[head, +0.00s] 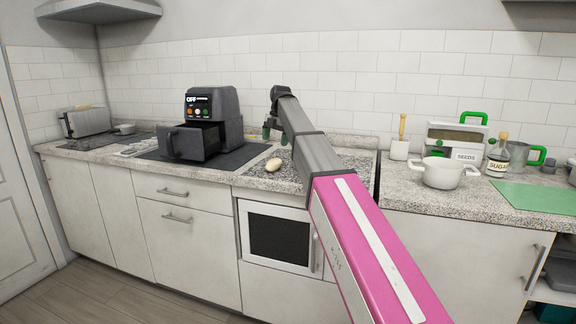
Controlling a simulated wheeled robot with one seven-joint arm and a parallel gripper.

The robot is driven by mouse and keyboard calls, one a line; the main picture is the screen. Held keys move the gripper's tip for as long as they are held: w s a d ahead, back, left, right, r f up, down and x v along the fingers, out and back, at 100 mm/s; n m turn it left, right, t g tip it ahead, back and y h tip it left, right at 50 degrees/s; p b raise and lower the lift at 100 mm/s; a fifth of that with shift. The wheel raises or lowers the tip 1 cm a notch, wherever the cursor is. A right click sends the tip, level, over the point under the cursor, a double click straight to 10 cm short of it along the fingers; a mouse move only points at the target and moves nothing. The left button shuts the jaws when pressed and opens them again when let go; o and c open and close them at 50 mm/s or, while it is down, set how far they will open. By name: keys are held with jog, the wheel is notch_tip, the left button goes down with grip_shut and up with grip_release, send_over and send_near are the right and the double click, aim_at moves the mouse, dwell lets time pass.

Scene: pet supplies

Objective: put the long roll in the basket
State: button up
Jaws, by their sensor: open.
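A small pale tan oval roll (273,165) lies on the speckled counter, just right of the dark mat. It is the only roll I can make out clearly. The basket (194,143) is the dark drawer of a black air fryer (226,114), pulled out at the front; its inside is mostly hidden. My gripper (275,134) is open, with its green fingertips pointing down above the counter. In the picture it is above the roll and right of the air fryer. No object shows between the fingers.
A white pot (442,173), a seeds box (457,140), a sugar bottle (498,157) and a green board (537,196) are at the right. The dark mat (243,157) lies under the air fryer.

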aim_at(274, 160)
jog(key=shift+d, duration=0.1)
jog(key=f, duration=0.5)
jog(key=shift+a, duration=0.35)
jog(key=shift+w+a+f, duration=0.1)
jog(key=shift+f, duration=2.6)
jog(key=c, duration=1.1)
jog(key=shift+r, duration=0.15)
